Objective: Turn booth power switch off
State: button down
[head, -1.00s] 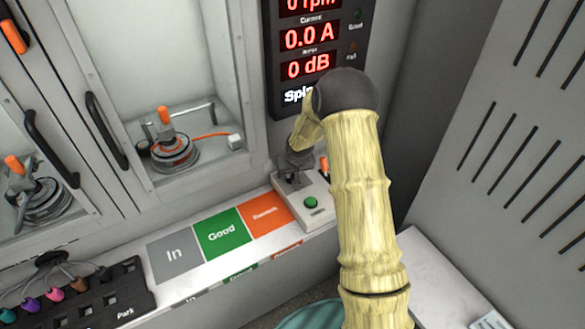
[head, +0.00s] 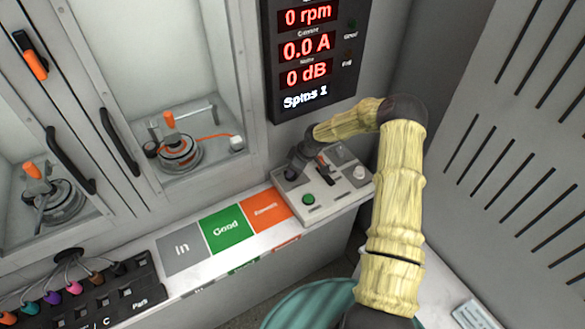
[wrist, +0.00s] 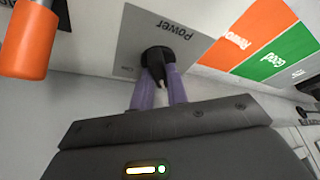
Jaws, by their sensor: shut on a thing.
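The power switch is a black knob (wrist: 157,58) on a grey plate (wrist: 133,38) marked "Power" in the wrist view. My gripper (wrist: 160,78) has its two purple fingers closed on either side of the knob's pointed grip. A small label beside the knob is too blurred to read. In the head view my gripper (head: 293,172) reaches down onto the left end of the control box (head: 345,195), and it hides the switch there.
The box also carries a green button (head: 308,199), an orange-tipped lever (head: 321,163) and a white knob (head: 360,172). The lever's orange handle (wrist: 28,42) is close to my gripper in the wrist view. A display (head: 310,55) reads 0 rpm, 0.0 A, 0 dB.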

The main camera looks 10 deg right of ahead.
jog(key=shift+n+g, duration=0.3)
jog(key=shift+n, duration=0.6)
jog(key=c, duration=1.4)
grip_release()
jog(key=b+v, duration=0.1)
jog(key=v, duration=0.7)
jog(key=b+v, duration=0.1)
jog(key=v, duration=0.8)
jog(key=shift+d+r, duration=0.15)
jog(key=shift+d, duration=0.15)
